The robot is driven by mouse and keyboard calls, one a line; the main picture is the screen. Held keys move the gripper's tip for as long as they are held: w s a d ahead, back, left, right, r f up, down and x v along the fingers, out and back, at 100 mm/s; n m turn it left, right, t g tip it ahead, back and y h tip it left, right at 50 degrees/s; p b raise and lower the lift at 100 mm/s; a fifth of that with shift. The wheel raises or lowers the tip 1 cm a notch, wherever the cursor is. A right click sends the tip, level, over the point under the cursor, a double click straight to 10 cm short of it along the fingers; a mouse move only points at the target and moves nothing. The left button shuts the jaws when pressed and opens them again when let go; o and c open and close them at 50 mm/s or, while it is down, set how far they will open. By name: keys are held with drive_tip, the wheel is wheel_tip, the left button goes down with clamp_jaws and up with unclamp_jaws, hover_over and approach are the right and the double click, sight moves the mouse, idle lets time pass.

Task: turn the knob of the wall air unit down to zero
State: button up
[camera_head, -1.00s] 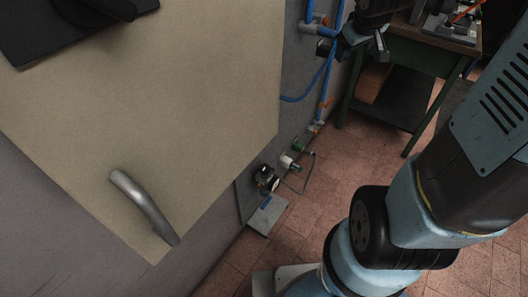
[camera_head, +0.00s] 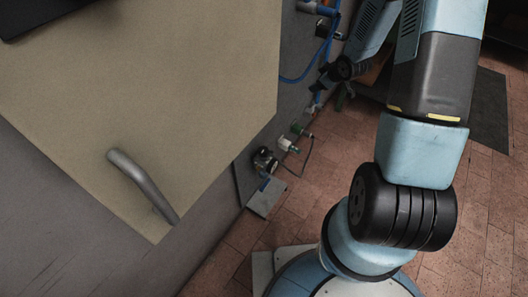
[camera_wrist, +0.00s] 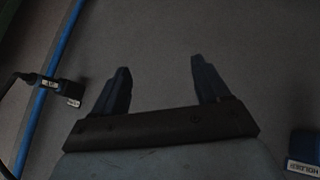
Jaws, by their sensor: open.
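My gripper shows in the wrist view (camera_wrist: 158,72) with its two dark fingers spread apart and nothing between them but plain grey wall. In the head view my gripper (camera_head: 320,84) is a small dark shape by the wall, near the blue air pipes (camera_head: 297,77). The wrist view shows a blue pipe (camera_wrist: 50,75) at the left, with a dark labelled fitting (camera_wrist: 70,92) beside it, apart from the fingers. A labelled blue part (camera_wrist: 303,150) is cut off at the lower right. I cannot make out the air unit's knob for certain in either view.
A beige panel (camera_head: 200,80) with a grey bar handle (camera_head: 143,187) fills the left. Small fittings (camera_head: 265,160) with a hose sit low by the wall, above a grey plate (camera_head: 265,198). Red tiled floor (camera_head: 320,165) is clear between them and my arm.

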wheel_tip(320, 180, down, 10)
drive_tip(key=s+a+f+n+y, duration=0.1)
drive_tip(key=a+y, duration=0.2)
drive_tip(key=m+t+y, duration=0.4)
drive_tip(key=t+y, duration=0.1)
drive_tip(key=t, duration=0.1)
approach(267, 154)
drive_tip(key=x, duration=1.2)
drive_tip(key=shift+w+a+f, duration=0.1)
drive_tip(key=shift+w+f, duration=0.1)
drive_tip(key=shift+f, duration=0.1)
drive_tip(key=c, duration=0.9)
drive_tip(key=shift+c, duration=0.2)
drive_tip(key=shift+n, duration=0.3)
drive_tip(key=shift+y, duration=0.3)
